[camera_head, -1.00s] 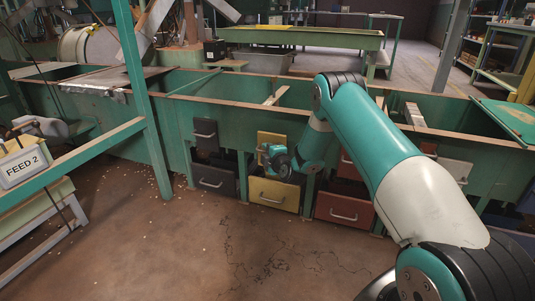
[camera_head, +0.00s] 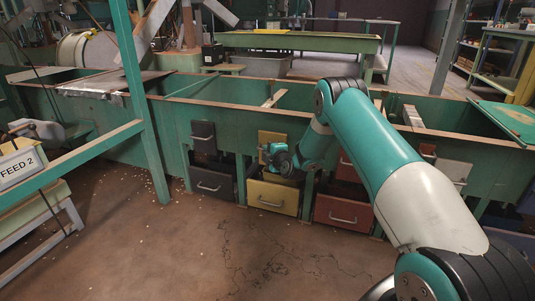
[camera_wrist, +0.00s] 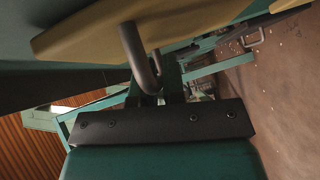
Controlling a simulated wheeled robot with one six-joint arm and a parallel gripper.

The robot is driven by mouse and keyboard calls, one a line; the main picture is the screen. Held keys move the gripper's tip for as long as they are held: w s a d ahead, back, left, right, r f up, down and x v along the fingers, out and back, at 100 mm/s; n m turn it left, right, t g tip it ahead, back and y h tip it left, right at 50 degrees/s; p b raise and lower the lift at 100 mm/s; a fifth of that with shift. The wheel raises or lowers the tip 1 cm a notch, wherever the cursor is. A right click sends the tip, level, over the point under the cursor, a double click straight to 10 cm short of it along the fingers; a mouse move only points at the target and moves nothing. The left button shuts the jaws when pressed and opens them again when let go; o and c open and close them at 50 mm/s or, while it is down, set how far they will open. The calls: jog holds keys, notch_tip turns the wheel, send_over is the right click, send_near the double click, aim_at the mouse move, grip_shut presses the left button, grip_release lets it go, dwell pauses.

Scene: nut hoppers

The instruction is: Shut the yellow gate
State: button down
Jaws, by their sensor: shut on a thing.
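The yellow gate (camera_head: 272,136) is a small upper panel on the front of the green hopper row, partly hidden behind my gripper (camera_head: 267,153) and wrist. In the wrist view the yellow gate (camera_wrist: 215,22) fills the upper part of the picture, with a grey bar handle (camera_wrist: 135,48) standing out from it. My gripper (camera_wrist: 165,88) is shut on this handle. I cannot tell from these frames how far open the gate is.
A yellow bin (camera_head: 272,197) stands below the gate, between a dark bin (camera_head: 212,183) and a red bin (camera_head: 343,212). A dark gate (camera_head: 203,137) is to the left. A green post (camera_head: 140,90) and the FEED 2 stand (camera_head: 18,165) are further left. The floor in front is open.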

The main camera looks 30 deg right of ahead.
jog(key=c, duration=1.2)
grip_release()
jog(key=shift+w+d, duration=0.1)
jog(key=shift+d, duration=0.1)
jog(key=shift+r, duration=0.1)
jog(key=shift+s+r+p, duration=0.15)
jog(key=shift+s+p, duration=0.15)
jog(key=shift+s, duration=0.15)
jog(key=s+a+r+b, duration=0.1)
jog(key=s+b, duration=0.5)
jog(key=s, duration=1)
jog(key=shift+s+a+r, duration=0.15)
jog(key=shift+a+r, duration=0.2)
jog(key=shift+a, duration=0.25)
